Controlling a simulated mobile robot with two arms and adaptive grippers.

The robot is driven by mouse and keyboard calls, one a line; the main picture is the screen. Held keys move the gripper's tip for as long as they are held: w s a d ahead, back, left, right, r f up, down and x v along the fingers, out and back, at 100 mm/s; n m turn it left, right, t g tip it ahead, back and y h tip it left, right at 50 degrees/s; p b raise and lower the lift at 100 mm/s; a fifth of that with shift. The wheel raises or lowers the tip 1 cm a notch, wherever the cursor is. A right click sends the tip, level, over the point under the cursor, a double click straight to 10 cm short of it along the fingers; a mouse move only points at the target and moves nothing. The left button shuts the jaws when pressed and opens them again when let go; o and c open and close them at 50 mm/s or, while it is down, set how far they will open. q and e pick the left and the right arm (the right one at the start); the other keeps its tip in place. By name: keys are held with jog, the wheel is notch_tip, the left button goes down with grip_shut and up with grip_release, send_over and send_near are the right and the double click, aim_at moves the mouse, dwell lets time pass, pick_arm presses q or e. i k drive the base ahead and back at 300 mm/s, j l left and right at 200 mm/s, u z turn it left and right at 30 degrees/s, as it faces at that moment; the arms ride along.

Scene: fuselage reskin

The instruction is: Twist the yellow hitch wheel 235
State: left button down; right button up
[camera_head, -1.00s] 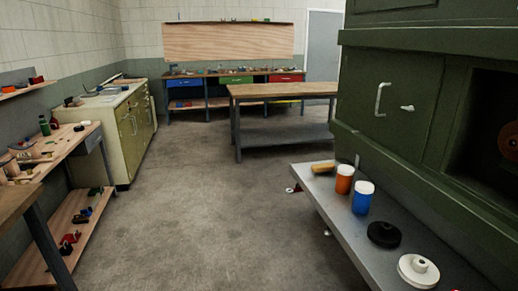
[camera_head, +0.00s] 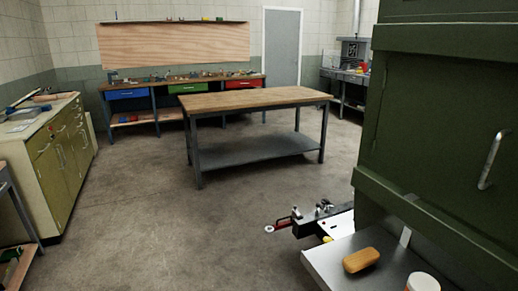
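A dark hitch-like assembly (camera_head: 310,222) with a red handle and a light plate juts out beyond the grey shelf of the green cabinet, low at right of centre. A small yellow spot (camera_head: 327,239) shows on it near the shelf's edge. It may be the yellow hitch wheel, but it is too small and partly hidden to be sure. Neither of my grippers is in view.
The green cabinet (camera_head: 440,140) and its grey shelf (camera_head: 335,258) fill the right side. A brown block (camera_head: 361,260) and a white-lidded jar (camera_head: 422,283) sit on the shelf. A wood-topped table (camera_head: 255,99) stands ahead. The floor (camera_head: 190,225) between is clear.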

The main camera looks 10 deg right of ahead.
aim_at(326, 240)
jog(key=i+j+z, duration=0.15)
jog(key=i+z, duration=0.25)
jog(key=i+j+z, duration=0.9)
jog(key=j+z, duration=0.25)
jog(key=l, duration=0.1)
